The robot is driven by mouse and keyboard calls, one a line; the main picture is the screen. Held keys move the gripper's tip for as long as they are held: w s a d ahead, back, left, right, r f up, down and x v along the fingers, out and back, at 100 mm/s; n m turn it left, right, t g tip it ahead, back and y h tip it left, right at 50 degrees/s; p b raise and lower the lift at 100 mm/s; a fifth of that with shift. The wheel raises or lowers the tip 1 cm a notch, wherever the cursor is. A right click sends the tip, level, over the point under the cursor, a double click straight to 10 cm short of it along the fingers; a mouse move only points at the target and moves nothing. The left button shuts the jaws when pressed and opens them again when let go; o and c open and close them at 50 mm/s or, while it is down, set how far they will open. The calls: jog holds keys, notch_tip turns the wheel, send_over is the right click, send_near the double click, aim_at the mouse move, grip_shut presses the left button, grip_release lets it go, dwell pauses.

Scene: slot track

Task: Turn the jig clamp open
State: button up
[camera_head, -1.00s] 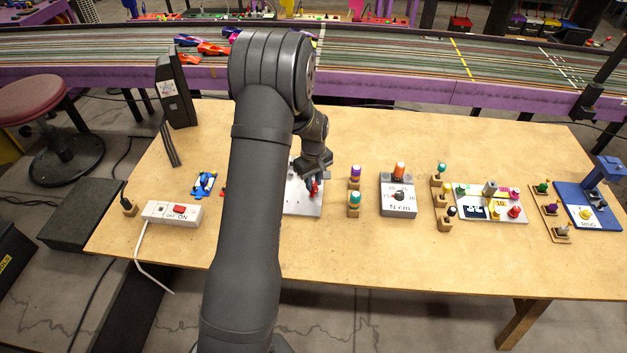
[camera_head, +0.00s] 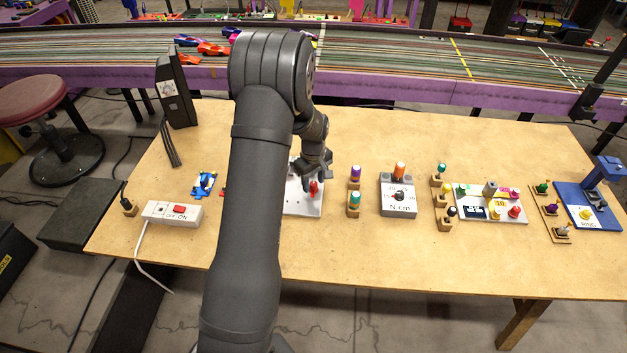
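The jig is a pale plate (camera_head: 304,207) on the bench, partly hidden behind my arm. A small red part (camera_head: 314,188), which looks like the jig's clamp handle, stands upright on it. My gripper (camera_head: 318,178) is just above and behind the red part, pointing down. The red part shows clear in front of the fingers, and I see no hold on it. The fingers are too small and dark to tell how far apart they are. The rest of the jig is hidden by my arm.
Right of the jig stand purple-topped (camera_head: 355,174) and teal-topped (camera_head: 354,199) drivers, then a grey torque tester (camera_head: 398,199). A blue toy car (camera_head: 204,184) and a white power strip (camera_head: 172,212) lie left. The bench front is clear.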

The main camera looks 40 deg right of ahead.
aim_at(314, 183)
notch_tip(314, 183, up, 18)
jog(key=shift+f, duration=0.25)
dwell(0.3)
notch_tip(314, 183, down, 18)
jog(key=shift+r, duration=0.2)
dwell(0.5)
jog(key=shift+r, duration=0.1)
